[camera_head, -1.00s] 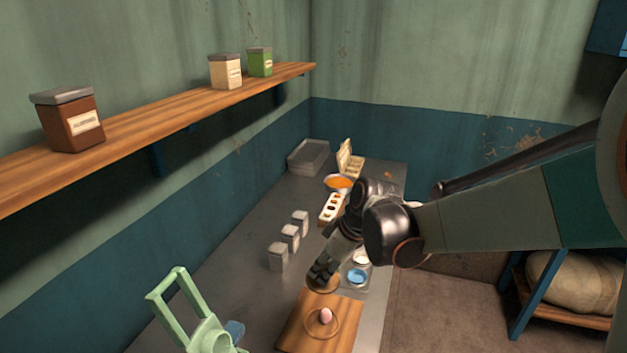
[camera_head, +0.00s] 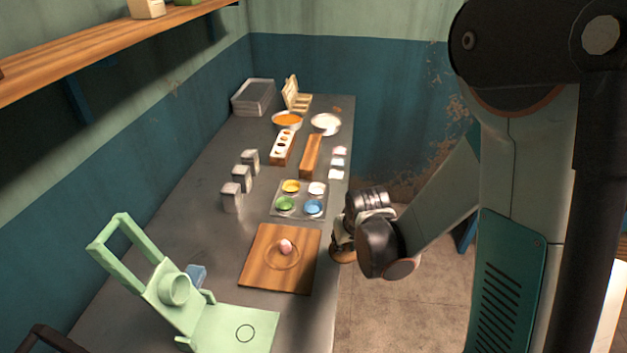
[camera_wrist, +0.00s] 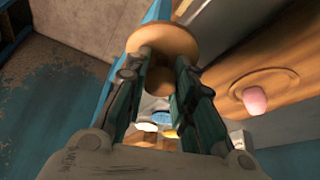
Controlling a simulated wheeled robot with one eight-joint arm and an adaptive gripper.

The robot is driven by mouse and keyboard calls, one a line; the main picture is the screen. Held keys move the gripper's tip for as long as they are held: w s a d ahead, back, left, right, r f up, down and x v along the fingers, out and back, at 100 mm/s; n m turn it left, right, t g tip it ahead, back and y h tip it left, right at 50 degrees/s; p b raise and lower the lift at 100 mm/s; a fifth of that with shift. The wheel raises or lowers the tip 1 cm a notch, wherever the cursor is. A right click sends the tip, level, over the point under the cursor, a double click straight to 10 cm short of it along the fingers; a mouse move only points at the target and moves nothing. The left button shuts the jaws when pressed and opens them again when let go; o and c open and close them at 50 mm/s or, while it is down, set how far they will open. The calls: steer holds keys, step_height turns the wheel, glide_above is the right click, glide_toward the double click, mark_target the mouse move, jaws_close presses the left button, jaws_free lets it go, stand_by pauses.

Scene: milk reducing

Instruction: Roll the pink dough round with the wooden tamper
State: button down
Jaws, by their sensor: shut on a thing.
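The pink dough (camera_head: 286,247) is a small lump inside a ring mark on the wooden board (camera_head: 259,267). In the wrist view the dough (camera_wrist: 255,100) sits at the right on the board (camera_wrist: 225,70). My gripper (camera_wrist: 160,75) is shut on the wooden tamper (camera_wrist: 165,42), whose round disc shows beyond the fingertips. In the head view the tamper (camera_head: 343,255) shows partly under my gripper (camera_head: 348,240), to the right of the board and past the table's right edge. The tamper is apart from the dough. My wrist hides part of the tamper there.
A light green press-like stand (camera_head: 235,328) is left and in front of the board. A tray of coloured bowls (camera_head: 301,205) lies behind the board. Several grey boxes (camera_head: 232,197) stand at the left. The table (camera_head: 205,235) is bare between them and the board.

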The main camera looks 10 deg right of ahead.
steer(key=w+a+r+n+g+y+p, duration=0.1)
steer(key=w+a+r+n+p, duration=0.15)
steer(key=a+r, duration=0.4)
steer(key=w+a+r+n+y+p, duration=0.1)
steer(key=w+a+r+n+y, duration=0.2)
steer(key=a, duration=0.6)
steer(key=n+h+b, duration=0.1)
steer(key=b, duration=0.2)
glide_above(289, 244)
steer(key=shift+a+f, duration=0.25)
steer(key=shift+f, duration=1.05)
steer(key=shift+a+f, duration=0.2)
steer(key=shift+f, duration=1.1)
steer(key=shift+s+f+b, duration=0.15)
steer(key=shift+f+b, duration=0.3)
steer(key=shift+b, duration=0.15)
steer(key=shift+d, duration=0.3)
steer(key=shift+w+d, duration=0.2)
steer(key=shift+w, duration=0.05)
steer(key=shift+w+r, duration=0.1)
steer(key=shift+w, duration=0.2)
steer(key=shift+a, duration=0.1)
steer(key=shift+w+a+b, duration=0.15)
steer(key=shift+w+b, duration=0.05)
steer(key=shift+b, duration=0.15)
steer(key=shift+a, duration=0.3)
